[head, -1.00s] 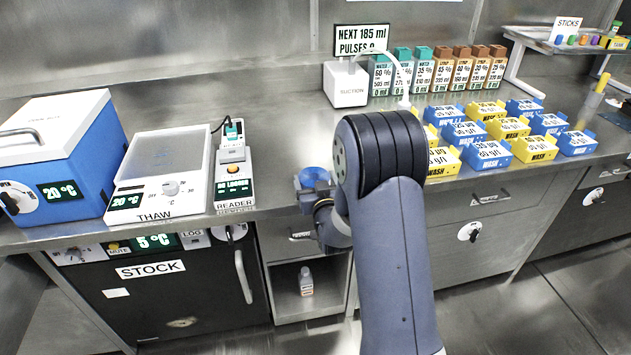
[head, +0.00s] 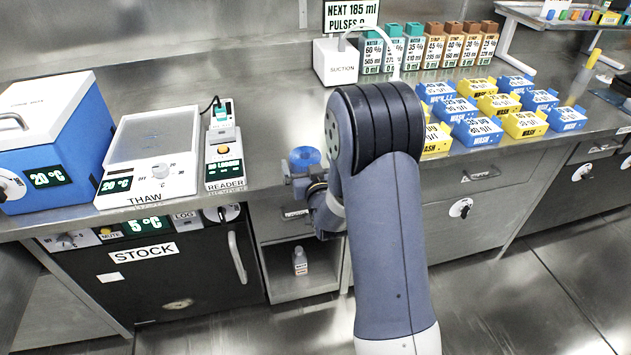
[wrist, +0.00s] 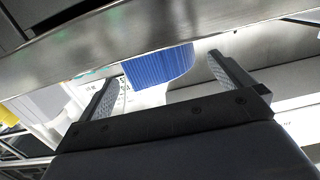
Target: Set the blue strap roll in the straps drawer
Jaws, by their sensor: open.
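The blue strap roll (head: 305,158) is at the bench's front edge, right of the reader. In the wrist view the roll (wrist: 160,66) shows as a ribbed blue shape between and beyond my fingers, beside the metal bench edge. My gripper (head: 294,179) is open around or just short of the roll; contact cannot be told. Its two fingers stand apart in the wrist view (wrist: 164,84). A small drawer (head: 292,213) under the bench looks shut and is partly hidden by my wrist. I cannot read its label, so I cannot tell whether it is the straps drawer.
A wider shut drawer (head: 487,176) is under the bench at right. The reader (head: 224,160), thaw plate (head: 150,160) and blue box (head: 60,140) stand left. Wash bins (head: 478,128) and a suction unit (head: 340,62) stand right and behind. An open shelf (head: 300,284) holds a bottle.

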